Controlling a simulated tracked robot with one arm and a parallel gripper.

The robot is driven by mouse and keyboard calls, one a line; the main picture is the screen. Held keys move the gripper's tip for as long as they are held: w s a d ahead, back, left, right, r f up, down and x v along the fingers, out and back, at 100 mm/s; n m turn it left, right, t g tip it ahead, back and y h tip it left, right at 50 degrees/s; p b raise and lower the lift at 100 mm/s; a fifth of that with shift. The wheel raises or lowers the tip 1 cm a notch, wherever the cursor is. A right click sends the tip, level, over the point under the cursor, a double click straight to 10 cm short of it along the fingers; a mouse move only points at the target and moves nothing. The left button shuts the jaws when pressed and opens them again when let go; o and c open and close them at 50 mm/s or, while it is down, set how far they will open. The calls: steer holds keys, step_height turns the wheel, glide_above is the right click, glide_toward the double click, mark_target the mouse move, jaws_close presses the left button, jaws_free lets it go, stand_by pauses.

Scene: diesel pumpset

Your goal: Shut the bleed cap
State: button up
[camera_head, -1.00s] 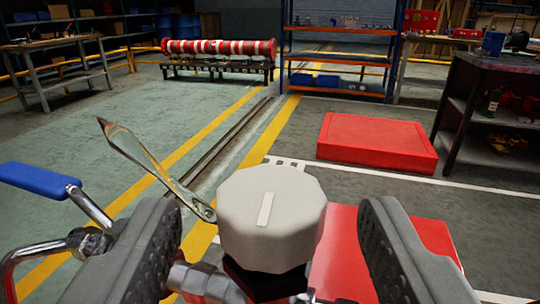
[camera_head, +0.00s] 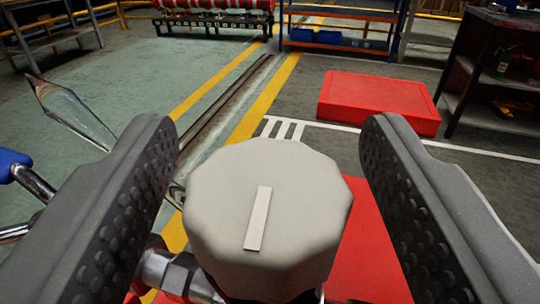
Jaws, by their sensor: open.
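The bleed cap (camera_head: 225,225) is a light grey, many-sided knob with a pale raised bar on its top face. It stands in the lower middle of the head camera view. The bar points nearly straight away from me, its far end leaning slightly right. My gripper (camera_head: 270,140) is open, with one dark ribbed finger on each side of the cap.
Left of the cap are a metal pipe fitting (camera_head: 160,268), a blue-handled lever (camera_head: 12,163) and a slim pointed metal piece (camera_head: 75,112). A red surface (camera_head: 362,255) lies below right. A red box (camera_head: 380,101) rests on the floor beyond, with open floor around it.

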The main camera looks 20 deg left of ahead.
steer(key=shift+c, duration=0.4)
steer(key=c, duration=0.9)
